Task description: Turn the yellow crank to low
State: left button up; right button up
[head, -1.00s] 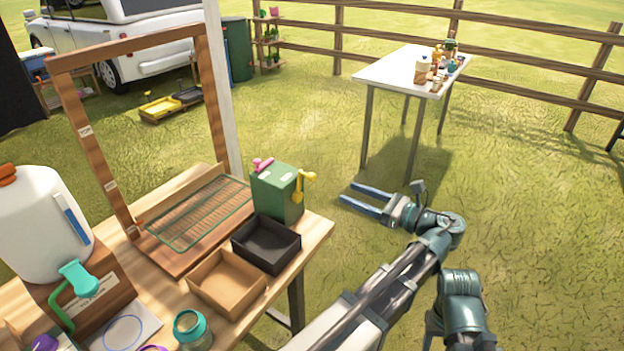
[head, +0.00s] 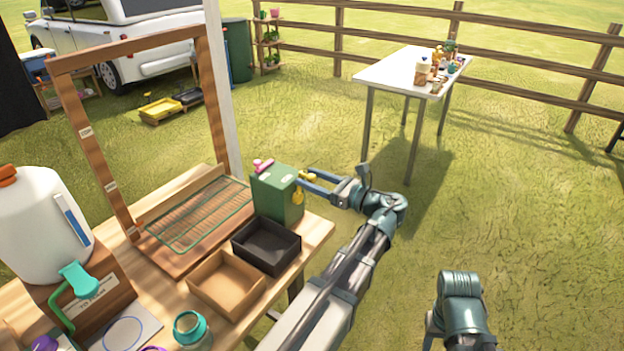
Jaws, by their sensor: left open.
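The green box (head: 272,197) stands at the right back corner of the wooden table, with a pink knob (head: 263,166) on its top. The yellow crank (head: 298,194) is on the box's right side, its arm pointing up to a knob that sticks out at the top. My left gripper (head: 305,180) is at the crank from the right. Its two blue fingers are open, and the crank's knob appears between their tips. I cannot tell whether they touch it. My right arm shows at the lower right, but its gripper is not visible.
A black tray (head: 266,259) and a brown tray (head: 212,296) sit in front of the green box. A wire rack (head: 200,213) and wooden frame (head: 88,130) stand to the left. A white table (head: 390,72) is farther back. Open grass lies right of the box.

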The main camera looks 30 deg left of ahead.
pick_arm(q)
grip_shut()
dwell(1.4)
